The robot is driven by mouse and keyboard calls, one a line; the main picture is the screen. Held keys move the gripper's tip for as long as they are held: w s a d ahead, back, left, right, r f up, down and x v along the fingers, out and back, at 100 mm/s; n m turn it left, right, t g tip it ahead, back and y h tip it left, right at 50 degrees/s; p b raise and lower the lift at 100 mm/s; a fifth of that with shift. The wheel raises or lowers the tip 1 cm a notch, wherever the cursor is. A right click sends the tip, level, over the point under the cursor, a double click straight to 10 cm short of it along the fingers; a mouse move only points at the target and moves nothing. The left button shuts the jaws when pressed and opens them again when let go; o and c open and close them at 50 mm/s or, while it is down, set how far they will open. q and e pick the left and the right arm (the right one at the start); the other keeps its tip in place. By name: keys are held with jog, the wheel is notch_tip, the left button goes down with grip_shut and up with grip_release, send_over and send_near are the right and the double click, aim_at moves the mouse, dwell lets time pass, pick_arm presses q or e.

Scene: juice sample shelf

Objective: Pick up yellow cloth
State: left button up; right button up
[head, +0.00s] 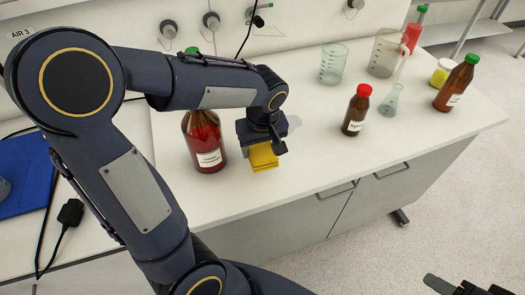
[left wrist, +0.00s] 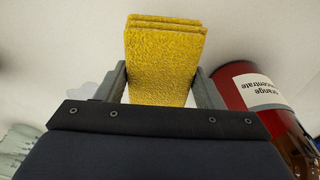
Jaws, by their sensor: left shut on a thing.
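The yellow cloth (head: 263,157) is a folded pad under my left gripper (head: 264,147) at the middle of the white bench. In the left wrist view the cloth (left wrist: 163,62) sits between the two fingers of the left gripper (left wrist: 161,85), which is shut on it. Whether the cloth touches the bench cannot be told. My right gripper (head: 462,286) shows only in part at the bottom right corner, and its finger state is unclear.
A large brown bottle of red liquid (head: 205,145) stands just left of the cloth. It also shows in the left wrist view (left wrist: 240,80). A red-capped bottle (head: 355,112), flask (head: 391,100), beaker (head: 333,65) and jug (head: 386,52) stand right. The bench front is clear.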

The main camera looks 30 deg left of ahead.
aim_at(252, 156)
pick_arm(q)
jog(key=s+r, duration=0.3)
jog(key=r, duration=0.1)
jog(key=shift+s+r, duration=0.3)
jog(key=shift+s, duration=0.1)
jog(key=s+r+b, duration=0.1)
jog(key=s+r, duration=0.3)
jog(key=s, duration=0.5)
jog(key=shift+s+d, duration=0.1)
jog(key=o, duration=0.3)
jog(key=shift+c, duration=1.1)
